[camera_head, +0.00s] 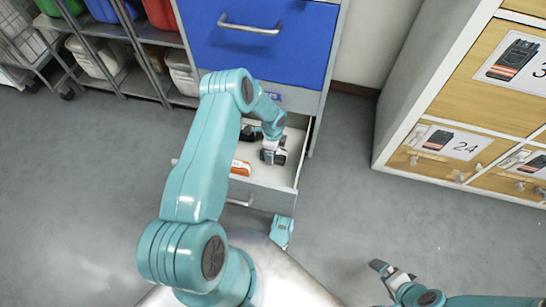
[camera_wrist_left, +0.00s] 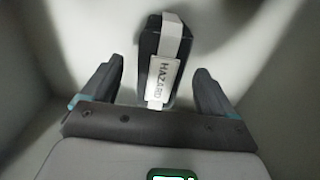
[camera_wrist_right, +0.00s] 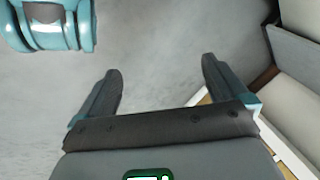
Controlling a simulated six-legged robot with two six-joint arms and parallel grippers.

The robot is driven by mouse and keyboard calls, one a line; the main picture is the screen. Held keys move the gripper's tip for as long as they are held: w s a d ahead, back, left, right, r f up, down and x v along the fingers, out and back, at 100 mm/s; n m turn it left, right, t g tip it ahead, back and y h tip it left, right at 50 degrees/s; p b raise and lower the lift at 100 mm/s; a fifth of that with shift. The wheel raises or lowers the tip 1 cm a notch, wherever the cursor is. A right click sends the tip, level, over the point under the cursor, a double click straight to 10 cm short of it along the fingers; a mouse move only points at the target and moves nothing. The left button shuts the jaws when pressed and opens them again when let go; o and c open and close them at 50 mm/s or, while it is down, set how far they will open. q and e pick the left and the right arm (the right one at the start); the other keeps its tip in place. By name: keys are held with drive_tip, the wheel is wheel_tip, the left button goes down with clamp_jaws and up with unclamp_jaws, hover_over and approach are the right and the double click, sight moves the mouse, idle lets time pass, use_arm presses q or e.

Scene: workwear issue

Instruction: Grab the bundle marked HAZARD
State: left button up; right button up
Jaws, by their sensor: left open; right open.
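The bundle marked HAZARD (camera_wrist_left: 168,45) is dark with a white band and a white label, and lies inside a pale drawer (camera_head: 262,183). In the left wrist view it is between the two fingers of my left gripper (camera_wrist_left: 159,68), with a gap on each side. In the head view my left gripper (camera_head: 272,150) reaches down into the open drawer and partly hides what is under it. It is open and empty. My right gripper (camera_head: 379,279) is open and empty above the floor at lower right; it also shows in the right wrist view (camera_wrist_right: 160,68).
An orange-and-white item (camera_head: 240,167) and a dark item (camera_head: 250,132) lie in the same drawer. A blue drawer front (camera_head: 260,50) is above it. A wooden drawer cabinet (camera_head: 445,150) stands at right, shelves with bins (camera_head: 95,60) at upper left. The left floor is clear.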

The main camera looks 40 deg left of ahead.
use_arm(q)
drive_tip(key=shift+f, duration=0.7)
drive_tip(key=shift+r, duration=0.15)
drive_tip(key=c, duration=1.2)
